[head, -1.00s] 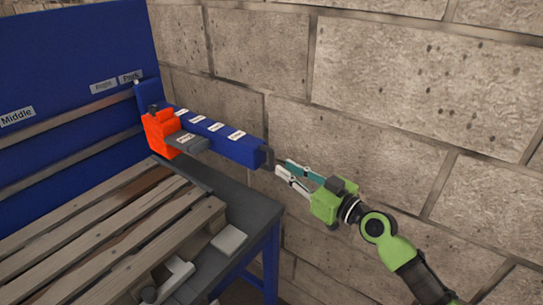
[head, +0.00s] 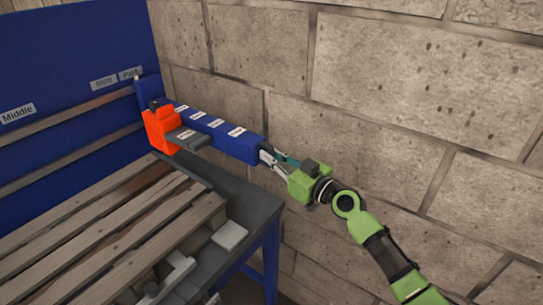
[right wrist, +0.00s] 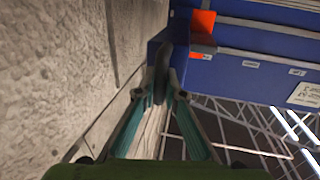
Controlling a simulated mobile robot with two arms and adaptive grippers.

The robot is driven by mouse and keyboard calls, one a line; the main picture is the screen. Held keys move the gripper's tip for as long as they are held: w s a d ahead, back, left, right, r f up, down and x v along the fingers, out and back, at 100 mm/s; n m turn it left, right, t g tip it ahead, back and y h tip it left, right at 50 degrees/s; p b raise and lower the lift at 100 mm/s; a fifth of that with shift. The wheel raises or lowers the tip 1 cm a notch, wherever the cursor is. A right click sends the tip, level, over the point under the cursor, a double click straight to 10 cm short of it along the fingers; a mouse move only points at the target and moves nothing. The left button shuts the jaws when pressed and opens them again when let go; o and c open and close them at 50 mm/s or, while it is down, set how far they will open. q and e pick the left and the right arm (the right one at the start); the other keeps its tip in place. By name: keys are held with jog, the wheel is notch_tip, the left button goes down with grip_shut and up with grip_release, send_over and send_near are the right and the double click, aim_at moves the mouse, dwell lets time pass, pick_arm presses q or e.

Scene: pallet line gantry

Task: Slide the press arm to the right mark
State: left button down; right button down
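The blue press arm (head: 222,139) with several white labels reaches out from an orange carriage (head: 161,130) at the right end of the blue back board. Its dark handle (right wrist: 161,72) is at its free end, in the right wrist view. My right gripper (head: 275,157) is at that end. Its two teal-lined fingers stand apart, one on each side of the handle, with no clear contact. The right mark (head: 103,83) is a small plate on the board, left of the carriage, beside another small plate (head: 130,73). My left gripper is not in view.
A plate reading "Middle" (head: 17,114) is further left on the blue board (head: 70,45). A wooden pallet (head: 110,225) lies on the dark bench (head: 240,195) below. A stone block wall (head: 420,100) stands close behind the press arm and my right arm.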

jog(key=s+a+p, duration=0.3)
jog(key=s+a, duration=0.1)
jog(key=s, duration=0.1)
jog(key=shift+s+p, duration=0.35)
jog(key=c, duration=2.4)
grip_release()
jog(key=v, duration=1.2)
